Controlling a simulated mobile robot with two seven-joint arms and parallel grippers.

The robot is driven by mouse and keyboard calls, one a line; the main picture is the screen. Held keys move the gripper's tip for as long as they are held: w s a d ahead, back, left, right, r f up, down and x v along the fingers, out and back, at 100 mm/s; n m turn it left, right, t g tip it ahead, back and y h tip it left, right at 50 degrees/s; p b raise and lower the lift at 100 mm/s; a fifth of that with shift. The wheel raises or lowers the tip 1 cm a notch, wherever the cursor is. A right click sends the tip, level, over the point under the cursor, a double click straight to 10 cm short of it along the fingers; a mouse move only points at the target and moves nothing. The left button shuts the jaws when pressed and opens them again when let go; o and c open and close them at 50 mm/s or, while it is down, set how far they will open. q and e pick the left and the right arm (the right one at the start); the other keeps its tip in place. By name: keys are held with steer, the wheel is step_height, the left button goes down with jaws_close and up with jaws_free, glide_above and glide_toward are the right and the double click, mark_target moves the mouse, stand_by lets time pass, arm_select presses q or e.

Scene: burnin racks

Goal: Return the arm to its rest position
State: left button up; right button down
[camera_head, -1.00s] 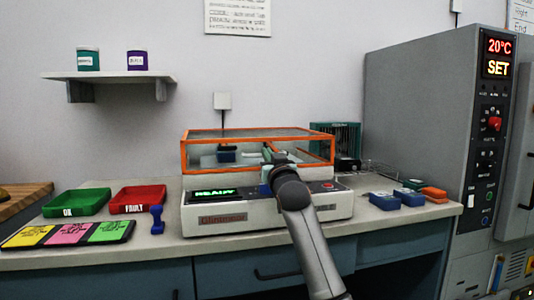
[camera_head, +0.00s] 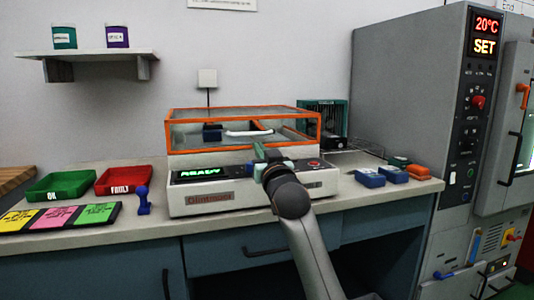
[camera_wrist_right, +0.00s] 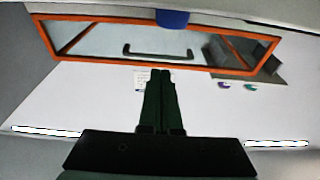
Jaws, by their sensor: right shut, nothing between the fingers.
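My right arm comes up from the bottom of the head view. Its gripper (camera_head: 259,152) is in front of the orange-framed clear cover (camera_head: 180,150) of the bench tester (camera_head: 230,197). In the right wrist view the two dark green fingers (camera_wrist_right: 159,82) lie together with nothing between them. The cover's orange frame (camera_wrist_right: 130,63) and a dark handle (camera_wrist_right: 165,53) show beyond them. A blue block (camera_wrist_right: 172,18) shows at the top of that view. My left gripper is not in view.
A green OK tray (camera_head: 62,186), a red FAULT tray (camera_head: 124,181) and a blue dumbbell-shaped piece (camera_head: 143,200) are left of the tester. Blue blocks (camera_head: 370,180) and an orange one (camera_head: 418,172) lie right. A grey oven cabinet (camera_head: 405,100) stands at far right.

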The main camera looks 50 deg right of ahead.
steer(key=v, duration=0.3)
steer(key=r+v, duration=0.1)
steer(key=v, duration=0.1)
steer(key=shift+s+a+p, duration=0.1)
steer(key=shift+s+p, duration=0.25)
steer(key=shift+s, duration=0.05)
